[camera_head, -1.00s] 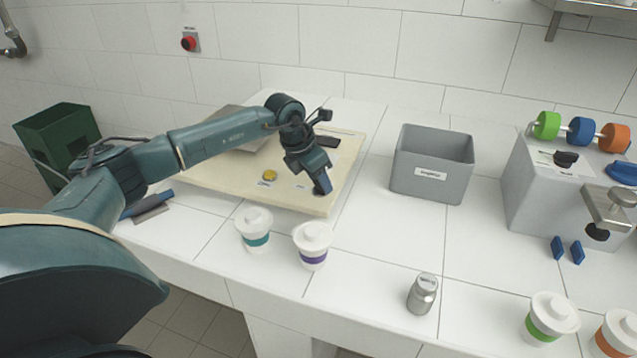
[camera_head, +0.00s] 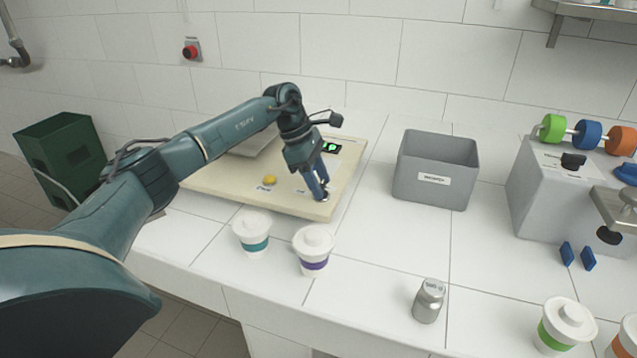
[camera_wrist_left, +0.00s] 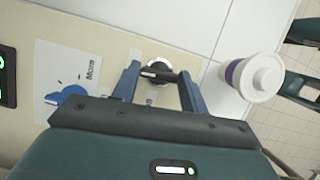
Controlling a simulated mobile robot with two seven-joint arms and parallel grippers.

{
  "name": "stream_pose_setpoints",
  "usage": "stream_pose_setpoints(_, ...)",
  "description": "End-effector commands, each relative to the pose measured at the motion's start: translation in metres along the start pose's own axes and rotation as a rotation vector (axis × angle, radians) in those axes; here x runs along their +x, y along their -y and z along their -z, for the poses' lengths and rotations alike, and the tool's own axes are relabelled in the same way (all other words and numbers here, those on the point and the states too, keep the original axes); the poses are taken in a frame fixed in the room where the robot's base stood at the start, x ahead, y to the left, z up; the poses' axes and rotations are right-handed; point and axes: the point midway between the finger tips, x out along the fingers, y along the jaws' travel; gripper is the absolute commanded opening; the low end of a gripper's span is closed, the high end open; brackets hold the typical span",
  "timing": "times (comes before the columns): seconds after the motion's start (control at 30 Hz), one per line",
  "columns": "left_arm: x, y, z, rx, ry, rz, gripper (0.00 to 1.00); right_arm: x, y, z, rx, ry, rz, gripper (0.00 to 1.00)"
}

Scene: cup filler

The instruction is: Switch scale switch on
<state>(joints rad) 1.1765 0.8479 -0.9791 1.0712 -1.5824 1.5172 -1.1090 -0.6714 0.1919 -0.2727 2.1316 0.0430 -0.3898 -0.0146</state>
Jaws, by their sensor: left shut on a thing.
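The scale is a beige board (camera_head: 222,192) on the white counter. A small round dark switch (camera_wrist_left: 158,70) with a light ring sits near its front right corner. My left gripper (camera_head: 322,197) is shut on the scale switch, with its two blue fingers either side of the dark knob in the wrist view. The gripper largely hides the switch in the head view. The scale's display (camera_head: 331,147) shows green lit digits; its edge also shows in the wrist view (camera_wrist_left: 6,78). A yellow button (camera_head: 270,180) sits left of the gripper. My right gripper is not in view.
A teal-banded cup (camera_head: 252,233) and a purple-banded cup (camera_head: 313,249) stand close in front of the board. A grey bin (camera_head: 432,188) stands to its right, and a metal canister (camera_head: 429,301) nearer. A grey machine (camera_head: 550,195) stands at the far right.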

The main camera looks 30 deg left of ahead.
Motion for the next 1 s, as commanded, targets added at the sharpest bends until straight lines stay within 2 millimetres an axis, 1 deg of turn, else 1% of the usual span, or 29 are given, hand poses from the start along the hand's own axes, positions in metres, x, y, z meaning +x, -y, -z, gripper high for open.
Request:
stream_pose_setpoints(0.3,-0.0005,-0.0011,0.0002,0.087,-0.002,0.034,0.21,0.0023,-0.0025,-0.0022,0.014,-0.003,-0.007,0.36)
stream_pose_setpoints(0.77,-0.0008,-0.0012,0.0002,0.1,-0.002,0.038,0.21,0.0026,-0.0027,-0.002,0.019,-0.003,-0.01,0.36)
stream_pose_setpoints(0.8,-0.0008,-0.0012,0.0002,0.1,-0.002,0.038,0.45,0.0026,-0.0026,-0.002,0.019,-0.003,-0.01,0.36)
stream_pose_setpoints(1.0,-0.0005,-0.001,0.0002,0.099,-0.002,0.038,0.62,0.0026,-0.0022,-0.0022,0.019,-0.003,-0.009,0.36)
